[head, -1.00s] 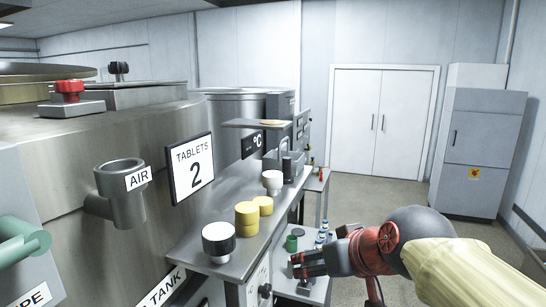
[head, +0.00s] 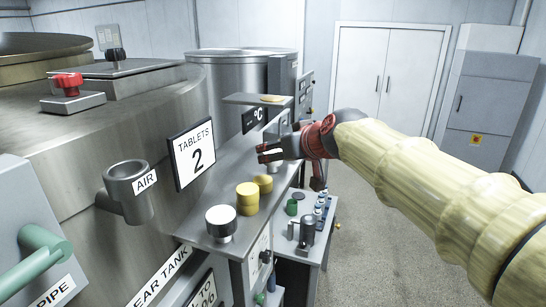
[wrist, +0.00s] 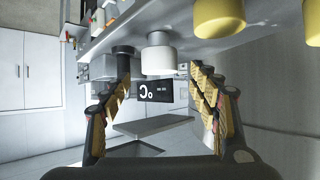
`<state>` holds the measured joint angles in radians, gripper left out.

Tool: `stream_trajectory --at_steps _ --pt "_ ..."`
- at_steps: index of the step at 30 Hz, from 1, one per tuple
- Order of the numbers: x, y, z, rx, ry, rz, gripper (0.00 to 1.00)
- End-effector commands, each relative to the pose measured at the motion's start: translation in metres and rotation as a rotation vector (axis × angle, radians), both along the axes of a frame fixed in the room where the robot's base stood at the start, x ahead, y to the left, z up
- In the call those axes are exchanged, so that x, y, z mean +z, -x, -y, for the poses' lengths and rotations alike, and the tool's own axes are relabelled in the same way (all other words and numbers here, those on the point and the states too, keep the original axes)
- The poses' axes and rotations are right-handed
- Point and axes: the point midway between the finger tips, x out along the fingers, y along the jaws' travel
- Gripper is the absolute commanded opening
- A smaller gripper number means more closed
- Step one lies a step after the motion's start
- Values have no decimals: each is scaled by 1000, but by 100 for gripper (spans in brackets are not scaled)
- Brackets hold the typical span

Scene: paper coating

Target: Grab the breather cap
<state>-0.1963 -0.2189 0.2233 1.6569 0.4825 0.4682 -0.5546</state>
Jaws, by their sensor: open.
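No label in view reads breather cap. A white-topped cap with a dark base (head: 221,218) stands on the metal counter (head: 215,243), nearest the head camera. Yellow round caps (head: 247,198) stand behind it. A second white cap is mostly hidden behind my gripper (head: 264,153) in the head view. In the wrist view, whose picture is upside down, a white cap (wrist: 160,57) hangs from the counter between the open fingers of my gripper (wrist: 162,80). I cannot tell whether they touch it. My gripper is open and holds nothing.
A small shelf (head: 258,99) juts out above the counter near my gripper. The steel tank with the TABLETS 2 sign (head: 193,153) borders the counter's left. A lower table (head: 303,246) with a green cup and small bottles stands right. The floor beyond is clear.

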Motion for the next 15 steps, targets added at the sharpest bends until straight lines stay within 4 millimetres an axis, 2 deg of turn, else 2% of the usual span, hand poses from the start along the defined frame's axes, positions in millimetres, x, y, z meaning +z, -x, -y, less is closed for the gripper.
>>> stream_trajectory --at_steps 5,11,15 --pt "-10 -18 -8 0 0 -1 61" --pt "-11 -19 -8 0 0 0 61" --pt "-11 -19 -8 0 0 0 54"
